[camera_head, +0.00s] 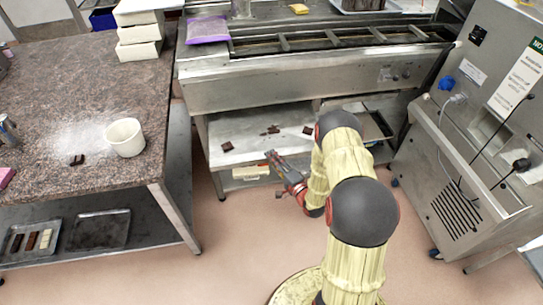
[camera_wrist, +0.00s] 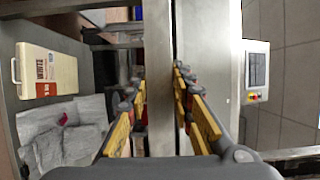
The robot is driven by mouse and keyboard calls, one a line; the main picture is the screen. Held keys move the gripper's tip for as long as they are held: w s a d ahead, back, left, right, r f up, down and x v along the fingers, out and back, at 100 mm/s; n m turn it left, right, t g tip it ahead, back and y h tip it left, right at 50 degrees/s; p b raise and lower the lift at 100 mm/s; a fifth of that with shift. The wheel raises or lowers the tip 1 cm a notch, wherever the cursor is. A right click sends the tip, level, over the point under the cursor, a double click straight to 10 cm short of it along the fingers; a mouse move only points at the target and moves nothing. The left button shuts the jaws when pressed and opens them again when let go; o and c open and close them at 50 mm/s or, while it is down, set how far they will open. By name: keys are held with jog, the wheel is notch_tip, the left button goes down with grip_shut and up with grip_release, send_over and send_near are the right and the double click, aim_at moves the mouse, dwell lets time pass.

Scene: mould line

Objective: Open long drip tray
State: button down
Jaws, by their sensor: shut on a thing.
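A long, pale, flat tray-like surface (camera_head: 240,132) sits low under the steel mould line, with brown bits on it; I take it for the long drip tray. The strip looks like the tray's front lip. My arm hides part of the tray's right side. I cannot tell how far the tray is out.
The steel mould line (camera_head: 280,85) stands above the tray. A granite table (camera_head: 90,100) with a white tub (camera_head: 125,137) is on the left. A steel machine (camera_head: 470,150) on castors stands close on the right. A cream box (camera_wrist: 45,72) lies left of my fingers. Floor in front is clear.

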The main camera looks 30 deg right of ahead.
jog(key=shift+s+a+f, duration=0.1)
jog(key=shift+s+f, duration=0.05)
jog(key=shift+s, duration=0.1)
jog(key=c, duration=1.5)
grip_release()
jog(key=shift+w, duration=0.1)
jog(key=shift+c, duration=0.2)
jog(key=s+d, duration=0.1)
jog(key=s, duration=1.1)
jog(key=shift+d, duration=0.25)
